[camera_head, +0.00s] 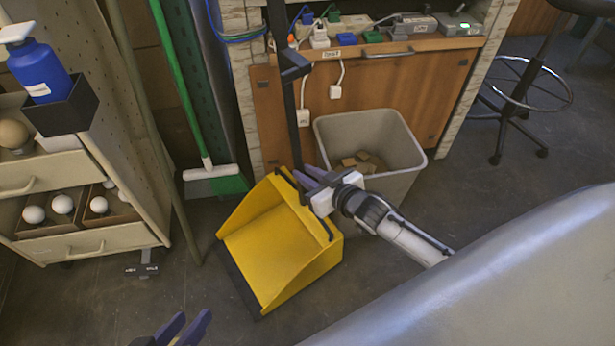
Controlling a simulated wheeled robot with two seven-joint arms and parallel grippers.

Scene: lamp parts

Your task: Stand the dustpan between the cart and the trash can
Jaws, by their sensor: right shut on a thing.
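The yellow dustpan (275,245) with a tall black handle stands on the floor between the drawer cart (105,240) at left and the grey trash can (352,128) at right. Its scoop opens toward the lower left. It is closer to the trash can, and whether they touch cannot be told. My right gripper (308,178) is shut on the dustpan near the base of the handle, in front of the can. My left gripper (183,328) is at the bottom edge with its purple fingers apart and empty; its arm is mostly out of view.
A green broom (215,182) stands behind, left of the dustpan. A wooden workbench (395,90) with chargers is behind the can. A stool (515,105) is at the upper right. A large grey surface (500,280) hides the lower right.

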